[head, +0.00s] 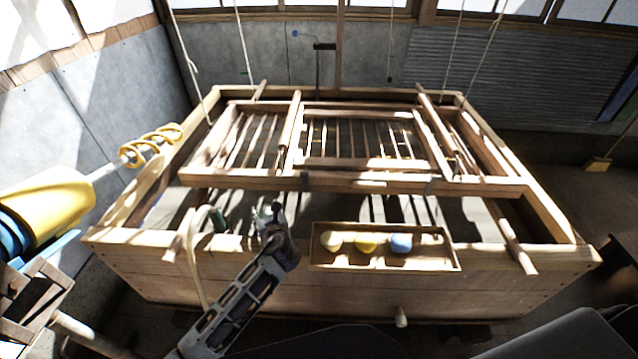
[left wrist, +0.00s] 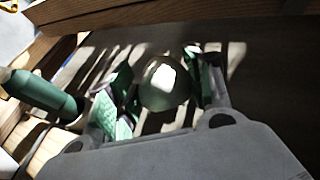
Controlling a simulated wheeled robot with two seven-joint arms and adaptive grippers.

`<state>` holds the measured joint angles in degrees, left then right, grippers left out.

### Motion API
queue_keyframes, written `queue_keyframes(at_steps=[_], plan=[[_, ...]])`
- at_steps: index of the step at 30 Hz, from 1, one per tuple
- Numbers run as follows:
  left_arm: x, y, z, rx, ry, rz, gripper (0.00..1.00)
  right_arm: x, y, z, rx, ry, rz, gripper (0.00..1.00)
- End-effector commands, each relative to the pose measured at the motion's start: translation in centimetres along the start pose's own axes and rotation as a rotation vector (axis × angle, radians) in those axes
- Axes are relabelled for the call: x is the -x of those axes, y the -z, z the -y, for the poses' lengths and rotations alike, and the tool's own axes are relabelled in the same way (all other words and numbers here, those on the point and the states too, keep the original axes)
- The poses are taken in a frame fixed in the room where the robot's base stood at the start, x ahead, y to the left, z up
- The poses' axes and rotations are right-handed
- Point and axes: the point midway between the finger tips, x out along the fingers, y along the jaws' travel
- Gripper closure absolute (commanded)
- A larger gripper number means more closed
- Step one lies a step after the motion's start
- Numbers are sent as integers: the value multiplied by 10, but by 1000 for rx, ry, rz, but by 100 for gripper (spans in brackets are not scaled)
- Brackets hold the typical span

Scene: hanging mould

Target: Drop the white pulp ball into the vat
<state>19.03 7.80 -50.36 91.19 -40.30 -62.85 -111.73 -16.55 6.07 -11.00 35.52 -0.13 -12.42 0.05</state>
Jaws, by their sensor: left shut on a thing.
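My left gripper (head: 268,212) reaches over the front edge of the vat (head: 345,285), a big wooden box with dark, striped shade inside. In the left wrist view the gripper (left wrist: 160,90) is shut on a pale ball (left wrist: 166,86), which looks like the white pulp ball; shadow darkens its lower part. The ball is above the vat's inside. In the head view it is mostly hidden by the fingers. My right gripper is not in view.
A wooden tray (head: 455,263) on the vat's front holds a cream ball (head: 332,241), a yellow ball (head: 366,242) and a blue ball (head: 401,243). A slatted wooden mould frame (head: 365,164) hangs over the back. A green cylindrical thing (left wrist: 45,95) is left of my gripper.

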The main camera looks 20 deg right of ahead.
Motion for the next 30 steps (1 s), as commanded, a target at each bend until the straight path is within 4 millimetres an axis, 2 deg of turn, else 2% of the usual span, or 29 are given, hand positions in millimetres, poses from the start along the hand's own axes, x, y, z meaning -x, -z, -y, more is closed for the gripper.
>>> queue_keyframes(at_steps=[6, 7, 12, 23, 30], plan=[[0, -1, 0, 1, 0, 1, 74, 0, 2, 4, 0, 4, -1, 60], [0, -1, 0, 1, 0, 1, 46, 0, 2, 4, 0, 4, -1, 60], [0, -1, 0, 1, 0, 1, 24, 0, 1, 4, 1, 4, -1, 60], [0, 0, 0, 0, 0, 0, 24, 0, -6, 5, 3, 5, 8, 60], [8, 0, 0, 0, 1, 0, 24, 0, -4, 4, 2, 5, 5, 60]])
